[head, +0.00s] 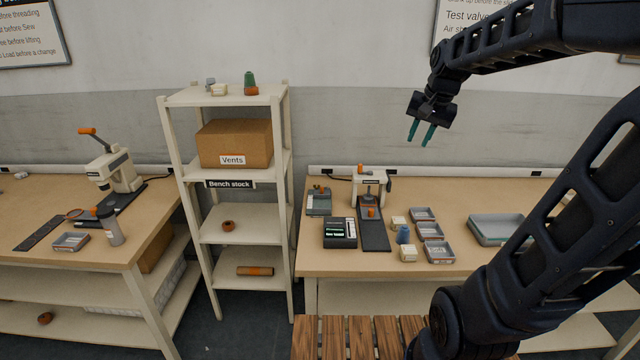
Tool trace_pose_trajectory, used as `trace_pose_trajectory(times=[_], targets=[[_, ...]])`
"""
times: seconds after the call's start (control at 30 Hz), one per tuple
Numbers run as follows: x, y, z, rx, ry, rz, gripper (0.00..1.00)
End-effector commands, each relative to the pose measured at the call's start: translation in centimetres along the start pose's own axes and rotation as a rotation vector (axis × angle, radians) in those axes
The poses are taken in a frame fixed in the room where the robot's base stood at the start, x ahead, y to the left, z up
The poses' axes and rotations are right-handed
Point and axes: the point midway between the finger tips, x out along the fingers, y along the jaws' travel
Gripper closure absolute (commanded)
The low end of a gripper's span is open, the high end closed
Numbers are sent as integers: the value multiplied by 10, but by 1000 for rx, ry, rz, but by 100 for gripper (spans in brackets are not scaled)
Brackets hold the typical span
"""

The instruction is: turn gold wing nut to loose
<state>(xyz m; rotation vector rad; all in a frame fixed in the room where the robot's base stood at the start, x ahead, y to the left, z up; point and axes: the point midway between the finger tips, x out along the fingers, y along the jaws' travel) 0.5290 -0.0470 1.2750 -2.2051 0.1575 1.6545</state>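I cannot make out a gold wing nut at this size. A small cream bench device (368,185) stands at the back of the right bench, with an orange part on top and an orange knob (370,212) low at its front. A larger cream press (118,170) with an orange-tipped lever stands on the left bench. My gripper (417,143) hangs in the air above and right of the small device, in front of the wall. Its two teal fingers point down, are apart and hold nothing.
On the right bench (310,258) are a dark box (340,232), a blue cup-like thing (403,234), several small grey trays (430,230) and a larger tray (497,229). A shelf (245,230) holding a cardboard box (235,140) stands between the benches. A slatted wooden surface (360,338) is nearest.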

Motion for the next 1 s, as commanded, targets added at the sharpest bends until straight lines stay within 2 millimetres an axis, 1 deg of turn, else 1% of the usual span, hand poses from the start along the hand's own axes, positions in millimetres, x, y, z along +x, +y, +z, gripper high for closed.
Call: trace_pose_trajectory(times=[0.03,0.1,0.27,0.47,0.6,0.77,0.97,1.0], targets=[[5,-9,-13,29,-14,-5,75],[10,-20,-30,76,-30,-13,75],[27,-45,-67,185,-67,-28,75],[55,-78,-112,319,-113,-39,75],[80,-101,-141,412,-146,-42,75],[113,-126,-172,520,-181,-40,75],[160,-158,-206,650,-226,-31,75],[170,-164,-212,675,-235,-28,75]])
